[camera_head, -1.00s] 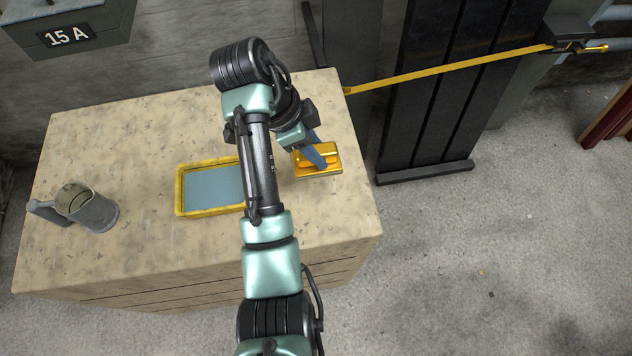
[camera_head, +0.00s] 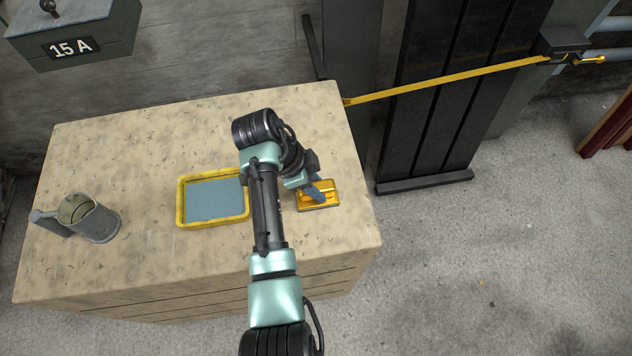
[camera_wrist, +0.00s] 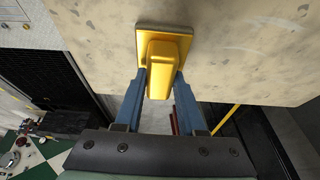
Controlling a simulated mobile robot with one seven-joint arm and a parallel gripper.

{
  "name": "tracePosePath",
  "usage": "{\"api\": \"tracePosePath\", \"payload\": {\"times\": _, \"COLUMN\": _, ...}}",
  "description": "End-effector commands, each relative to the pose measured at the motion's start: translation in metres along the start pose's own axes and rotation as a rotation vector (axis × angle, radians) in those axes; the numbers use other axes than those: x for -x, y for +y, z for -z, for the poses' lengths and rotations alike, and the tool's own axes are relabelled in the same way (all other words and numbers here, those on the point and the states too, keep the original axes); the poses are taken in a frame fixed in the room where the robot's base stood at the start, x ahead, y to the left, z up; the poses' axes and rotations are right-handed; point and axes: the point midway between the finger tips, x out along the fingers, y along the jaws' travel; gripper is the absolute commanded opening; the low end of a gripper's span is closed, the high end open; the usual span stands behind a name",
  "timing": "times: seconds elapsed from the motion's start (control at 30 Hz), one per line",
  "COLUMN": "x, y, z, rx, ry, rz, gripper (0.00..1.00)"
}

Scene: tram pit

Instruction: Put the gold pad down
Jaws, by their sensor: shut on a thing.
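The gold pad (camera_head: 326,195) is a flat gold block with a raised grip on top. It is at the right end of the worktop (camera_head: 120,150), right of the yellow-rimmed tray. My gripper (camera_head: 317,193) is shut on its raised grip. In the wrist view the two blue fingers of my gripper (camera_wrist: 161,88) close on both sides of the grip of the gold pad (camera_wrist: 163,45). The pad looks level and at or very near the worktop; I cannot tell whether its underside touches. My arm partly hides the pad's left side in the head view.
A yellow-rimmed tray (camera_head: 180,200) with a blue-grey inside lies left of my arm. A yellow strap (camera_head: 440,82) stretches behind the right corner. The worktop's middle left is bare.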

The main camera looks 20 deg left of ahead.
Motion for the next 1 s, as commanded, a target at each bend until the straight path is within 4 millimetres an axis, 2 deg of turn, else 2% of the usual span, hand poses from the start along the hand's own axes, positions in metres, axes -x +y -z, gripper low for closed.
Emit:
{"api": "tracePosePath", "payload": {"times": 0.03, "x": 0.0, "y": 0.0, "z": 0.0, "rx": 0.001, "ry": 0.0, "rz": 0.0, "gripper": 0.43}}
{"api": "tracePosePath", "payload": {"times": 0.17, "x": 0.0, "y": 0.0, "z": 0.0, "rx": 0.001, "ry": 0.0, "rz": -0.001, "gripper": 0.66}}
{"api": "tracePosePath", "payload": {"times": 0.2, "x": 0.0, "y": 0.0, "z": 0.0, "rx": 0.001, "ry": 0.0, "rz": -0.001, "gripper": 0.69}}
{"api": "tracePosePath", "payload": {"times": 0.47, "x": 0.0, "y": 0.0, "z": 0.0, "rx": 0.001, "ry": 0.0, "rz": -0.001, "gripper": 0.69}}
{"api": "tracePosePath", "payload": {"times": 0.63, "x": -0.007, "y": 0.0, "z": -0.003, "rx": 0.0, "ry": 0.0, "rz": -0.001, "gripper": 0.69}}
{"api": "tracePosePath", "payload": {"times": 0.87, "x": 0.042, "y": 0.002, "z": -0.006, "rx": 0.001, "ry": 0.001, "rz": 0.007, "gripper": 0.69}}
{"api": "tracePosePath", "payload": {"times": 1.0, "x": 0.079, "y": 0.003, "z": -0.006, "rx": 0.0, "ry": 0.0, "rz": 0.007, "gripper": 0.69}}
